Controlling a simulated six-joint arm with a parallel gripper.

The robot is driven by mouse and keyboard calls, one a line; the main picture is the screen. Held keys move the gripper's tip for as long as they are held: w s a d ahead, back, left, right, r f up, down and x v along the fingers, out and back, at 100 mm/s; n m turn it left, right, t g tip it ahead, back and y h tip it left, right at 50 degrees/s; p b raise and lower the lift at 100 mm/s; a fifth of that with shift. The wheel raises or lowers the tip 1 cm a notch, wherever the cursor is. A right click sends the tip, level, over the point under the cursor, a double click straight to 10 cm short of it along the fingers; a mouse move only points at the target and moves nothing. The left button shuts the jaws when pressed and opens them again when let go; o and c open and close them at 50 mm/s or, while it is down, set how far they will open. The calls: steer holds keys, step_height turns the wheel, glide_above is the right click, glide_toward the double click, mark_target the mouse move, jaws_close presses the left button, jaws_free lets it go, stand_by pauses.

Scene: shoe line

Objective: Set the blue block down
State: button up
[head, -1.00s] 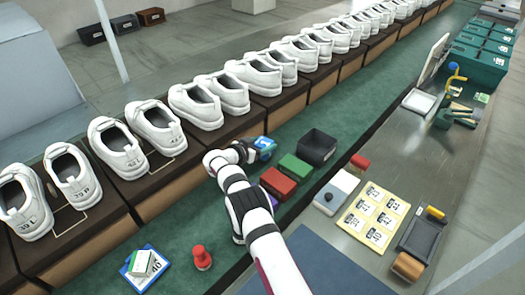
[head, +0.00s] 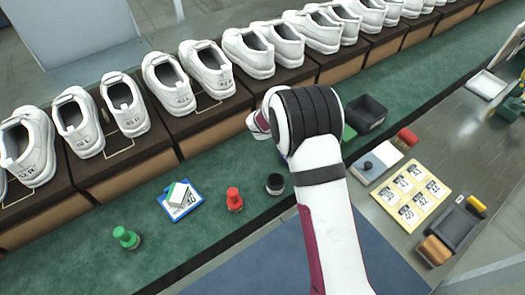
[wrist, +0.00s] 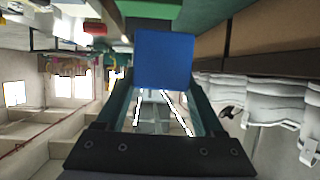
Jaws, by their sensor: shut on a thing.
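The blue block (wrist: 163,60) shows in the wrist view as a flat blue face between the fingers of my gripper (wrist: 162,84), which is shut on it. Green surface shows at the top of that view, beyond the block. I cannot tell whether the block touches anything beneath it. In the head view my own arm hides the gripper's fingers and the block, near the green belt (head: 225,165) beside the shoe row.
White shoes (head: 190,75) line dark stands behind the belt. On the belt are a blue card (head: 180,210) with a small box, a red peg (head: 234,199), a black cylinder (head: 275,183), a green peg (head: 126,237) and a black bin (head: 367,112).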

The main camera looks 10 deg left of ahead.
steer(key=s+a, duration=0.6)
steer(key=s, duration=0.3)
steer(key=shift+m+g+h, duration=0.3)
steer(key=shift+h, duration=0.1)
steer(key=a+f, duration=0.2)
steer(key=a, duration=0.1)
steer(key=a+f, duration=0.2)
steer(key=a, duration=0.2)
steer(key=a+f, duration=0.2)
steer(key=a, duration=0.1)
steer(key=shift+w+a+f, duration=0.1)
steer(key=shift+w+a, duration=0.2)
steer(key=shift+w, duration=0.05)
steer(key=shift+a+f, duration=0.15)
steer(key=shift+f, duration=0.95)
steer(key=shift+a+f, duration=0.1)
steer(key=shift+f, duration=0.95)
steer(key=shift+f, duration=0.1)
